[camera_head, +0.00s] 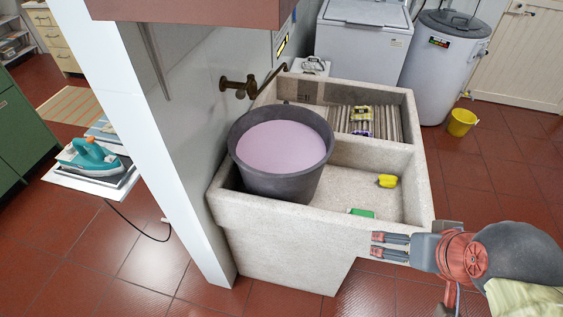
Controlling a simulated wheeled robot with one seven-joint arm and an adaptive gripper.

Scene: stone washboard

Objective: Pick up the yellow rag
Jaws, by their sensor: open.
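A small bright yellow item (387,181) lies on the floor of the stone sink's (335,217) front basin, near its right wall. It may be the yellow rag, but it is too small to tell it from a sponge. Another yellow item (360,113) lies on the ridged washboard behind. My gripper (378,245) is at the lower right, in front of the sink's front wall, pointing left. Its two fingers are apart with nothing between them. It is below and in front of the yellow item in the basin, apart from it.
A grey tub (278,187) of pinkish liquid fills the basin's left side. A green item (361,212) lies by the front rim, and a purple item (362,134) on the washboard. A brass tap (237,86) juts from the left wall. The basin's right side is mostly clear.

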